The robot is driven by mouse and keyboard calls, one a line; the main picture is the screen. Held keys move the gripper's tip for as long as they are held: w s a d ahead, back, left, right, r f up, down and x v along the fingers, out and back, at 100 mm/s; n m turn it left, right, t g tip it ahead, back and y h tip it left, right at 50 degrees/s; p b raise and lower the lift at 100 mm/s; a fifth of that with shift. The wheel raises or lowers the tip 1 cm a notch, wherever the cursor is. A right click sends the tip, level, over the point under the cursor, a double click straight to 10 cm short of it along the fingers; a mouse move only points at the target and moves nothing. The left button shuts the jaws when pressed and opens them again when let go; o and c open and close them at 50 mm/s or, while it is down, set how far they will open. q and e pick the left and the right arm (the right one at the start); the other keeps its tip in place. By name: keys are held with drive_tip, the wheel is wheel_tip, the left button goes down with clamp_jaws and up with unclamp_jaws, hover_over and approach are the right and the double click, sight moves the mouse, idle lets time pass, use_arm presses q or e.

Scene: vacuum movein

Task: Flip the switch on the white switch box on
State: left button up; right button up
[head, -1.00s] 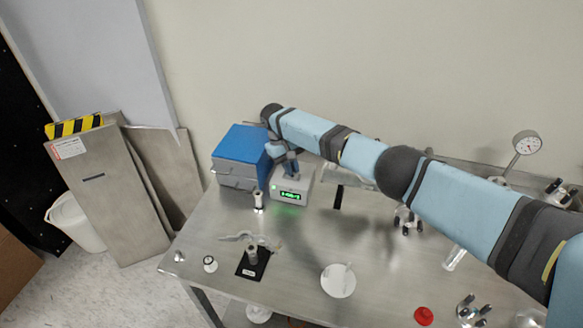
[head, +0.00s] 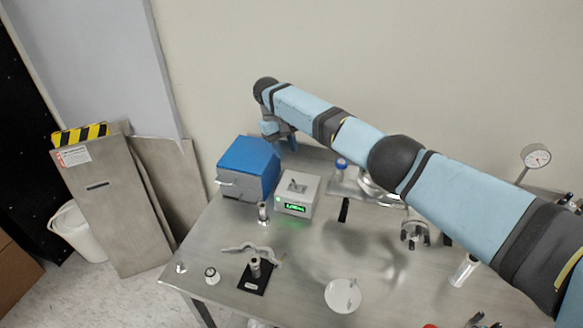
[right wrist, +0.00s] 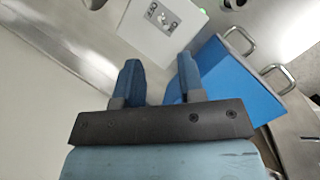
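The white switch box (head: 298,192) stands on the steel table, with a lit green display on its front and a small switch (head: 297,186) on top. In the right wrist view the box (right wrist: 150,42) is at the top, with its switch (right wrist: 163,17) showing. I cannot tell clearly which way the switch is set. My right gripper (right wrist: 158,72) is open and empty, its two blue fingers apart and pointing toward the box without touching it. In the head view the right gripper (head: 283,140) is behind and above the box. My left gripper is not in view.
A blue box (head: 248,160) with metal handles stands just left of the switch box. A small metal post (head: 263,212) is in front. A black-based fixture (head: 255,275), a white disc (head: 342,295) and a gauge (head: 536,156) are also there.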

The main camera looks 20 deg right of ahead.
drive_tip(key=shift+v, duration=1.75)
